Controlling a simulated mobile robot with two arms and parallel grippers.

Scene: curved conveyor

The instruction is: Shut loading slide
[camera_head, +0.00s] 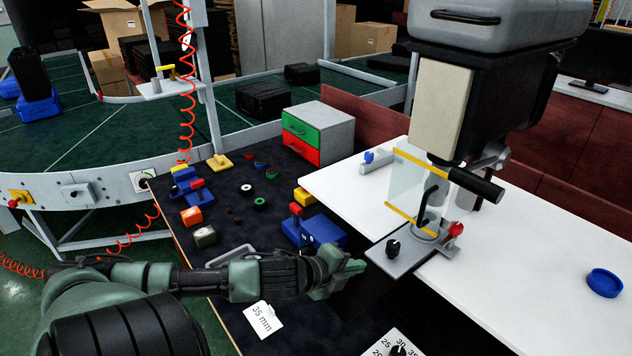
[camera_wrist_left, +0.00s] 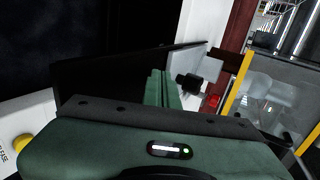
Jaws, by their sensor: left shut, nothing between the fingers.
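The loading slide appears to be the grey metal plate (camera_head: 410,256) with a black knob (camera_head: 393,248), sticking out from the front edge of the white table below the machine. A red knob (camera_head: 453,230) stands at its right. My left gripper (camera_head: 352,268) is shut and empty, just left of the plate's outer end; I cannot tell whether it touches. In the left wrist view, the shut green fingers (camera_wrist_left: 163,90) point toward the black knob (camera_wrist_left: 190,83) and red knob (camera_wrist_left: 213,101). My right gripper is not in view.
A clear guard (camera_head: 415,190) with yellow edges and a black handle stands over the plate's inner end, below the machine head (camera_head: 480,90). A blue box (camera_head: 322,232) and several small parts lie on the dark mat behind my left arm.

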